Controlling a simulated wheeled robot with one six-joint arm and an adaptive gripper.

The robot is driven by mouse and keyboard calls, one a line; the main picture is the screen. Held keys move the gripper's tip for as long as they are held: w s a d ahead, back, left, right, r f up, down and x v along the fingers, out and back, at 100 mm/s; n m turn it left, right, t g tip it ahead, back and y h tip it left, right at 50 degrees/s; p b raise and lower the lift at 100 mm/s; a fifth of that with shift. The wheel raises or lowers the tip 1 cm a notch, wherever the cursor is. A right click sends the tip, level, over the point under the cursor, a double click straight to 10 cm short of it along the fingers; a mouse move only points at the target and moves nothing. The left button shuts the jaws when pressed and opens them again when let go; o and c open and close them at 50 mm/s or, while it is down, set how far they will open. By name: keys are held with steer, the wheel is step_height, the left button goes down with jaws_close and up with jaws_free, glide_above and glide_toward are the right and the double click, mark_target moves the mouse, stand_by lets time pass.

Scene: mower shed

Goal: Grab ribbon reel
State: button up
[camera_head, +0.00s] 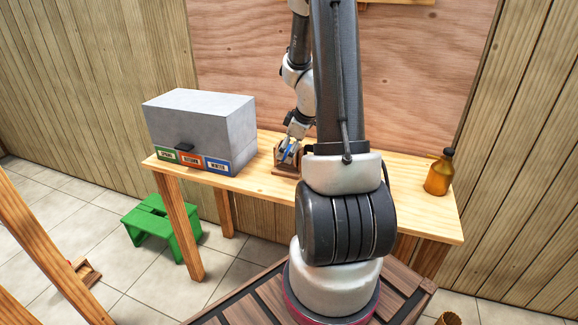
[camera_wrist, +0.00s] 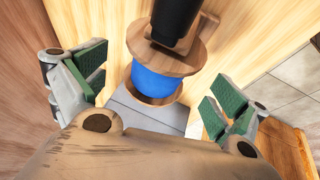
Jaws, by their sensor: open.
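The ribbon reel, a spool with blue ribbon (camera_wrist: 155,84) between wooden flanges, sits in the middle of the wrist view. In the head view a bit of its blue (camera_head: 290,151) shows at a small wooden stand (camera_head: 285,171) on the table, partly hidden by my arm. My gripper (camera_wrist: 153,85) is open, with a green-padded finger on each side of the reel and visible gaps between. A dark cylinder (camera_wrist: 177,20) stands against the upper wooden flange; I cannot tell what it is.
A grey box (camera_head: 205,120) with coloured labels stands left on the wooden table (camera_head: 420,205). A brown bottle (camera_head: 439,174) stands near the right end. A green stool (camera_head: 160,222) is on the floor at left. The plywood wall (camera_head: 250,50) rises behind the table.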

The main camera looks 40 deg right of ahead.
steer(key=x, duration=0.4)
steer(key=shift+s+d+f, duration=0.1)
steer(key=shift+d+f, duration=0.15)
steer(key=shift+f, duration=0.15)
steer(key=shift+c, duration=0.4)
steer(key=c, duration=1.3)
steer(key=shift+r, duration=0.1)
